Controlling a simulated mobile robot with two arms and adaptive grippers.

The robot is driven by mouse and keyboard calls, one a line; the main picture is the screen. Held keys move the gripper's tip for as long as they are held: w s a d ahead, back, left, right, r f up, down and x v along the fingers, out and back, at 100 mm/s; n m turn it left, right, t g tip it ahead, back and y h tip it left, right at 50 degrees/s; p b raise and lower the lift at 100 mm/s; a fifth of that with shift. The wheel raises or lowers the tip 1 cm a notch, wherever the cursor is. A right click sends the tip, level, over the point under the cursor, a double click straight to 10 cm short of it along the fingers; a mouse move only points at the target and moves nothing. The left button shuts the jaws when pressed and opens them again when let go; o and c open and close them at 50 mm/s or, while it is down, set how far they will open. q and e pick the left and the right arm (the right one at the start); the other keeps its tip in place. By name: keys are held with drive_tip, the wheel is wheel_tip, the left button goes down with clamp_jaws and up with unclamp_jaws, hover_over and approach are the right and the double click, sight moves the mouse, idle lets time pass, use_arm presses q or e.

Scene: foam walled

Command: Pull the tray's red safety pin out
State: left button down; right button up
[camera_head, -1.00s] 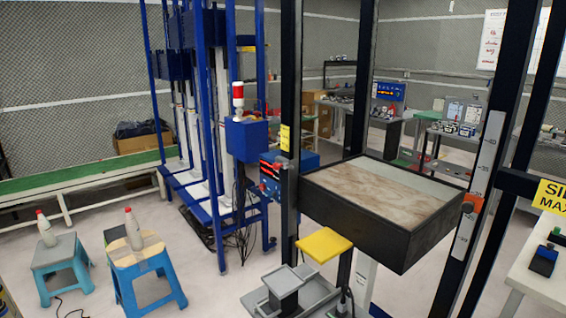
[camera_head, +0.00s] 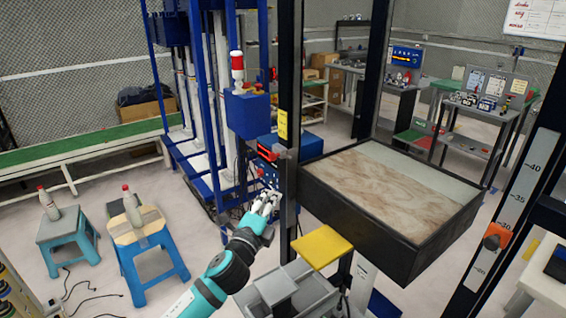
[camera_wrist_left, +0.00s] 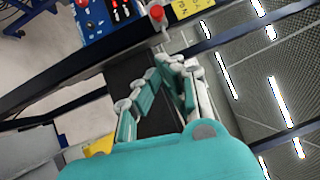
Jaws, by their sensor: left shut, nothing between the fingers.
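The tray (camera_head: 362,236) is a black-walled box with a wooden board in it, held between dark posts. My left gripper (camera_head: 268,196) is shut and empty, in front of the left post and the blue control panel (camera_head: 262,176), left of the tray. In the left wrist view my left gripper (camera_wrist_left: 171,66) points towards a red knob (camera_wrist_left: 156,12) near a yellow label, apart from it. I cannot tell whether this knob is the safety pin. No pin is clearly visible in the head view. My right gripper is not in view.
A yellow pad (camera_head: 320,246) stands below the tray. An orange clamp (camera_head: 491,242) sits on the right-hand scaled post (camera_head: 520,190). Two blue stools (camera_head: 150,248) with bottles stand at left. A blue frame rig (camera_head: 208,110) stands behind. Floor between stools and rig is partly clear.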

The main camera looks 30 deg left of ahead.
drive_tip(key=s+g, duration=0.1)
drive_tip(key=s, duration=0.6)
use_arm(q)
drive_tip(key=w+a+r+p, duration=0.2)
drive_tip(key=w+a+p, duration=0.2)
drive_tip(key=w, duration=0.6)
drive_tip(key=shift+w+a, duration=0.35)
drive_tip(key=shift+a, duration=0.25)
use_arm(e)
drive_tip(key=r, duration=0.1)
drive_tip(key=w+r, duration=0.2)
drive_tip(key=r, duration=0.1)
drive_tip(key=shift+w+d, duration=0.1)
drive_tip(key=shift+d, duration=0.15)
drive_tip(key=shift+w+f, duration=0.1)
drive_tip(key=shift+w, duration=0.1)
use_arm(q)
drive_tip(key=shift+r, duration=0.1)
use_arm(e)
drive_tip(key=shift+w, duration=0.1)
